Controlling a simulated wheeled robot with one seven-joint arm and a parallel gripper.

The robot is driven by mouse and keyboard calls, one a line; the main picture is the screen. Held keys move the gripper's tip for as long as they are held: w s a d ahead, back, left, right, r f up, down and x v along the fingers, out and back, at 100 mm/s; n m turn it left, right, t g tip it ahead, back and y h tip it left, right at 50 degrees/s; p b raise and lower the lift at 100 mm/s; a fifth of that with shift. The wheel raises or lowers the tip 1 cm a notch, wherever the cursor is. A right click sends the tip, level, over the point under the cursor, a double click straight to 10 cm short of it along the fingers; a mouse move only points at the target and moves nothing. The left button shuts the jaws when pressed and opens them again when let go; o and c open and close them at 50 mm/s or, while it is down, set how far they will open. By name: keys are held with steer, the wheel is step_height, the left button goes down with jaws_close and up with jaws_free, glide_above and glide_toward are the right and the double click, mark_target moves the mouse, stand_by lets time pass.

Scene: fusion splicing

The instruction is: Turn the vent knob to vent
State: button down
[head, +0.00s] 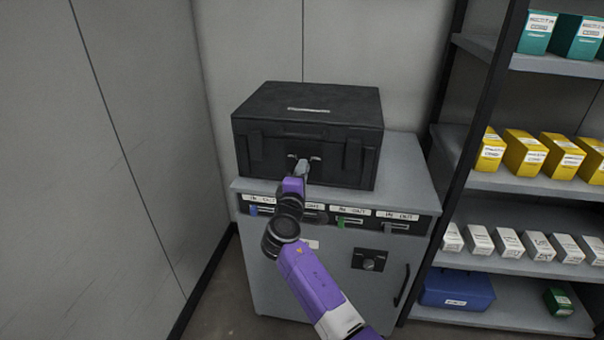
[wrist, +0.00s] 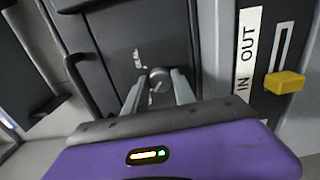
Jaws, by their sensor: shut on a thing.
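The vent knob (wrist: 160,77) is a small round grey knob on the dark front of a black case (head: 307,104). In the wrist view, my gripper (wrist: 158,84) has one finger on each side of the knob and is shut on it. Small white marks (wrist: 138,60) lie on either side of the knob, too small to read. I cannot tell which mark the knob points at. In the head view, my gripper (head: 302,166) meets the case front near its middle and hides the knob.
The case stands on a grey cabinet (head: 330,270) with a row of IN/OUT slider slots just below it; a yellow slider tab (wrist: 285,82) sits close beside my gripper. A shelf rack (head: 510,184) with boxes stands right, a wall (head: 130,150) left.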

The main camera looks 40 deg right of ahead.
steer(key=c, duration=1)
jaws_free()
steer(key=v, duration=0.7)
steer(key=shift+s+a, duration=0.25)
steer(key=shift+a, duration=0.1)
